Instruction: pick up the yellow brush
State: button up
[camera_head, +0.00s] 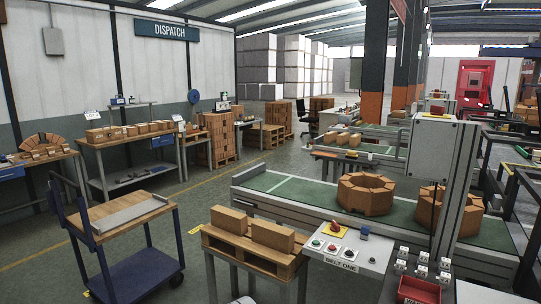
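I cannot make out a yellow brush anywhere in the head view. My gripper is not in view either. A small yellow patch under a red knob (335,229) on the belt control panel (345,258) looks like the base of a stop button, not a brush. Small items on the far benches are too small to tell apart.
A blue trolley (140,278) stands at the front left. A wooden stand (247,250) with two bricks (272,235) is at front centre, beside a green conveyor (290,192) carrying brick rings (366,193). Workbenches (132,141) line the left wall. Floor (200,210) between is clear.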

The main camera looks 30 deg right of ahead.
aim_at(351, 154)
jog(key=u, duration=0.7)
jog(key=i, duration=8.35)
jog(key=z, duration=3.4)
jog(key=i, duration=3.2)
